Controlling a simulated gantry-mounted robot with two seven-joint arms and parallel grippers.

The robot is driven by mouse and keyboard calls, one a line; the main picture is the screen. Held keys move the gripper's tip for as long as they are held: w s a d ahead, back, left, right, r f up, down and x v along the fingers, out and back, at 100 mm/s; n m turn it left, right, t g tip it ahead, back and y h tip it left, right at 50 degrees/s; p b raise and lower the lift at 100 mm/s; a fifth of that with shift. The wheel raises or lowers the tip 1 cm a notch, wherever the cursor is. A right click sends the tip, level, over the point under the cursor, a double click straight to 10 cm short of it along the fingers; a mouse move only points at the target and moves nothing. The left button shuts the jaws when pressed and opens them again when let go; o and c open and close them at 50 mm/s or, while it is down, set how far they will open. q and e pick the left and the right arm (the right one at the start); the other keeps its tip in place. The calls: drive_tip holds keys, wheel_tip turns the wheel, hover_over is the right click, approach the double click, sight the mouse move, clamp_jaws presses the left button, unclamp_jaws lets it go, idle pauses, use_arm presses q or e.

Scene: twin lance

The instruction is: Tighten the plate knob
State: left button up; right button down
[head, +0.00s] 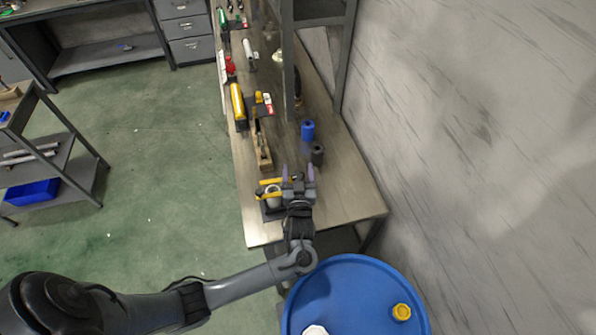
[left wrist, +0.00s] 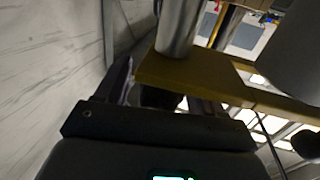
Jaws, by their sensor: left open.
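A small device with a yellow plate (head: 268,196) and a metal cylinder (head: 273,188) sits near the front end of the workbench. My left gripper (head: 298,172) is open just right of it, fingers pointing away from me. In the left wrist view the yellow plate (left wrist: 195,75) crosses above my left gripper (left wrist: 166,88), and the metal cylinder (left wrist: 178,28) rises from it. A dark rounded part (left wrist: 160,97) shows under the plate between the fingers; I cannot tell if it is the knob or whether they touch it. My right gripper is not in view.
The workbench (head: 350,185) holds a blue cylinder (head: 308,131), a dark cylinder (head: 317,154) and a wooden-bodied tool (head: 262,145) beyond the gripper. A blue drum (head: 350,285) stands at the bench's front end. A grey post (head: 289,60) and wall bound the right.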

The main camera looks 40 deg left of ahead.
use_arm(q)
drive_tip(key=shift+c, duration=0.3)
drive_tip(key=c, duration=0.9)
drive_tip(key=shift+r+m+t+h+p, duration=0.1)
drive_tip(key=shift+m+t+h+p, duration=0.6)
drive_tip(key=shift+m+t+h, duration=0.3)
drive_tip(key=m+t+h+p, duration=0.1)
drive_tip(key=m+h, duration=0.1)
drive_tip(key=h, duration=0.1)
drive_tip(key=shift+w+d, duration=0.1)
drive_tip(key=shift+d, duration=0.1)
drive_tip(key=m+h, duration=0.1)
drive_tip(key=h, duration=0.1)
drive_tip(key=m+t+h, duration=0.1)
drive_tip(key=h, duration=0.1)
drive_tip(key=shift+w+d+m+t+p, duration=0.1)
drive_tip(key=shift+d+m+t+p, duration=0.1)
drive_tip(key=shift+m+t+p, duration=0.15)
drive_tip(key=shift+d+m+h, duration=0.15)
drive_tip(key=shift+m+h, duration=0.5)
drive_tip(key=shift+h, duration=0.4)
drive_tip(key=shift+d+m+h, duration=0.15)
drive_tip(key=shift+m+h, duration=0.45)
drive_tip(key=shift+h, duration=0.75)
